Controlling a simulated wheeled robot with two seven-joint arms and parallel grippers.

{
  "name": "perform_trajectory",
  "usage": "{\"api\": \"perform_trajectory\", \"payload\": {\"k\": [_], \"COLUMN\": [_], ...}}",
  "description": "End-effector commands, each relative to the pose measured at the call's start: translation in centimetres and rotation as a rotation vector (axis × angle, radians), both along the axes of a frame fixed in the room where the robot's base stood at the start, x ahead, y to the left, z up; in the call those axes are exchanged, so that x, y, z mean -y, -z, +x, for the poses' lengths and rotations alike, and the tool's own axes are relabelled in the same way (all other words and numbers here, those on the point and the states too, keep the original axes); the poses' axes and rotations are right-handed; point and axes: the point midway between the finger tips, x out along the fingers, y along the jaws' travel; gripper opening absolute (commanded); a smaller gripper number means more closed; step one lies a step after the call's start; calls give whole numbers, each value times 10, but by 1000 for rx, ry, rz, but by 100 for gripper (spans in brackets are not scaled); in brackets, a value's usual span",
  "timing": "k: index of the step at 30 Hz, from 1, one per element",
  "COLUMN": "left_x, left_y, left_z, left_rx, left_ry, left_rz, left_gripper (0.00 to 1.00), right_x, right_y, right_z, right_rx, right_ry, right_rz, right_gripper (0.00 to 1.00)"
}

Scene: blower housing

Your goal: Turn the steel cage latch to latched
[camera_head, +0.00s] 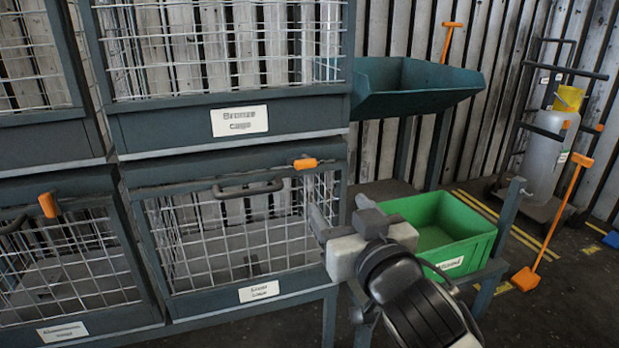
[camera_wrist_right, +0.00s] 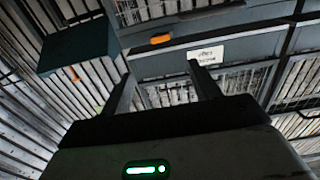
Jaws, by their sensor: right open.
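The steel cage (camera_head: 240,230) is the lower middle mesh cage, with a small blurred label (camera_head: 259,291) on its bottom rail. Its orange latch (camera_head: 305,163) lies roughly horizontal on the top rail, near the right corner. The latch also shows in the right wrist view (camera_wrist_right: 160,38), which is turned upside down. A dark bar handle (camera_head: 248,189) is left of the latch. My right gripper (camera_head: 340,212) is open and empty, below and right of the latch, apart from it. Its two fingers also show in the right wrist view (camera_wrist_right: 162,85). My left gripper is not in view.
The bronze cage (camera_head: 230,123) sits directly above. Another cage with an orange latch (camera_head: 47,204) is at left. A green bin (camera_head: 480,247) stands close right of my right gripper. A teal hopper (camera_head: 410,88) is behind it. A cylinder cart (camera_head: 550,140) stands far right.

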Motion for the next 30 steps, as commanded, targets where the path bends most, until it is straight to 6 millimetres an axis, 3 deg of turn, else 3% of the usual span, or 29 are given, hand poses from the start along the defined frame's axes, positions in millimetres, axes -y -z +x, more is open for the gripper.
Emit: {"api": "perform_trajectory", "payload": {"k": [18,24,30], "left_x": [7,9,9], "left_y": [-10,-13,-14], "left_z": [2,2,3], "left_rx": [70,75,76], "left_ry": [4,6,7], "left_rz": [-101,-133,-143], "left_gripper": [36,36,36], "right_x": [-38,-45,-47], "right_y": [1,0,0], "right_z": [117,139,145], "right_rx": [1,1,-2], "right_ry": [1,0,1], "right_rz": [-3,-2,-2], "right_gripper": [62,62,62]}}
